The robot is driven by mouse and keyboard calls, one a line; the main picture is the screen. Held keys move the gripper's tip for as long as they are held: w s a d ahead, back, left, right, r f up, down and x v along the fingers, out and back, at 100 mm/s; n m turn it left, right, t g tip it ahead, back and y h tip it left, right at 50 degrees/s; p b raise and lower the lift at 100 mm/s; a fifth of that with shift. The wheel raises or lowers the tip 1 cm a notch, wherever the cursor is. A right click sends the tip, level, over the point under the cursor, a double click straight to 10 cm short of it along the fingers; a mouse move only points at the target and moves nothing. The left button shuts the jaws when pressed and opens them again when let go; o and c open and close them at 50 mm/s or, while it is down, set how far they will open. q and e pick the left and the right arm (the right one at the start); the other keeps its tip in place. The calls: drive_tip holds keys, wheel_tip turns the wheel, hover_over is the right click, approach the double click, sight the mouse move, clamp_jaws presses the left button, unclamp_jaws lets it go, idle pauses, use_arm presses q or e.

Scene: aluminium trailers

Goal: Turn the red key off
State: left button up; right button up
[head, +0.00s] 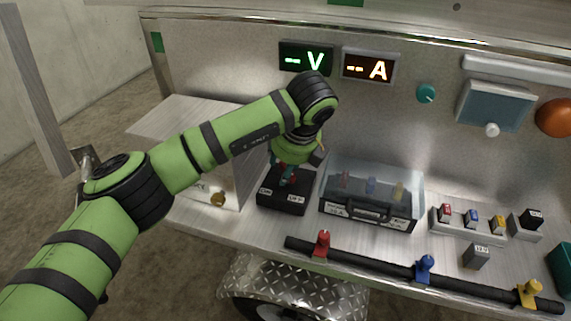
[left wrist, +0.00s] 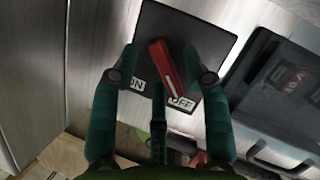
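The red key (left wrist: 167,78) is a long red handle on a black switch box (left wrist: 150,30) with two white labels, ON on the left and OFF on the right. In the left wrist view its near end, with a white line, points towards the OFF label (left wrist: 181,104). My left gripper (left wrist: 165,72) is open over the box, one finger on each side of the key, with gaps between. In the head view the box (head: 283,203) stands on the metal shelf, and the left gripper (head: 288,174) over it largely hides the key. My right gripper is out of view.
A clear-lidded case (head: 372,193) stands close to the right of the box. A pale metal panel (head: 236,180) stands close on its left. A black bar (head: 380,263) with red, blue and yellow clamps runs along the front. Two displays (head: 305,60) are on the wall.

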use_arm(q)
drive_tip(key=shift+r, duration=0.1)
drive_tip(key=v, duration=1.1)
drive_tip(key=shift+s+d+r, duration=0.15)
drive_tip(key=shift+s+r, duration=0.05)
drive_tip(key=shift+r, duration=0.15)
